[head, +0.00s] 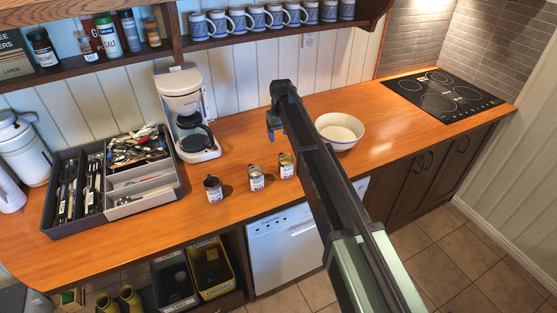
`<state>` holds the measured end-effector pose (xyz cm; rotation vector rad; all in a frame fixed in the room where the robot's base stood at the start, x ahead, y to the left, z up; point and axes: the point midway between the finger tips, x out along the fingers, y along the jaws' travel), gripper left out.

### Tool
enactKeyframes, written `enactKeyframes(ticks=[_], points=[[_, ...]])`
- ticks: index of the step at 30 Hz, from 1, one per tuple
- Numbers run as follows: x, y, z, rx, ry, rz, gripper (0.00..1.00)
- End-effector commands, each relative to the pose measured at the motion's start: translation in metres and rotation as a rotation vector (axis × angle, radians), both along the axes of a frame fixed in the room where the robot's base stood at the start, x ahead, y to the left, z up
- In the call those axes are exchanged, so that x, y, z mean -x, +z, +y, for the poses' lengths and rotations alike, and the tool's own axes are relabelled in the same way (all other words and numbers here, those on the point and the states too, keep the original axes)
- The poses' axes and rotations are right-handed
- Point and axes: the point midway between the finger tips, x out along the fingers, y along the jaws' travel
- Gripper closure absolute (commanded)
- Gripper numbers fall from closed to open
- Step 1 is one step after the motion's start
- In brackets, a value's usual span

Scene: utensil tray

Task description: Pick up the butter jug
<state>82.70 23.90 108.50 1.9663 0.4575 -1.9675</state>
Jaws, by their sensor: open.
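Three small metal jugs with labels stand upright in a slanting row on the wooden counter in the head view: a left jug (213,190), a middle jug (256,179) and a right jug (286,166). The right one looks more yellowish. The labels are too small to read, so I cannot tell which is the butter jug. My gripper (271,132) is open and empty, at the far end of my arm. In the picture it is above the middle and right jugs and touches none of them.
A coffee maker (187,142) stands left of my gripper and a white bowl (340,127) right of it. A grey utensil tray (143,212) is at the left. A mug shelf (230,41) hangs behind. Bare counter (235,158) lies behind the jugs.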

Motion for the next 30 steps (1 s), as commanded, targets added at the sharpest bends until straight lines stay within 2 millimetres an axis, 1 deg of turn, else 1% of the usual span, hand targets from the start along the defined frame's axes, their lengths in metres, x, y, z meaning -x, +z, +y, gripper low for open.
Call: enactKeyframes(ticks=[2,6,9,11,14,16,17,21,24,30], points=[[0.001,-0.01,-0.001,0.0,-0.001,0.0,0.31],[0.001,-0.041,-0.001,0.0,-0.002,0.0,0.31],[0.001,-0.058,-0.001,0.0,-0.003,0.0,0.31],[0.001,-0.061,-0.001,0.0,-0.003,0.0,0.31],[0.001,-0.058,-0.001,0.0,-0.003,0.0,0.31],[0.001,-0.063,-0.001,0.0,-0.003,0.0,0.31],[0.001,-0.068,-0.001,0.0,-0.003,0.0,0.31],[-0.001,-0.098,-0.001,0.0,-0.003,0.0,0.31],[-0.001,-0.112,-0.001,0.0,-0.003,0.0,0.31],[-0.001,-0.108,-0.001,0.0,-0.003,0.0,0.31]])
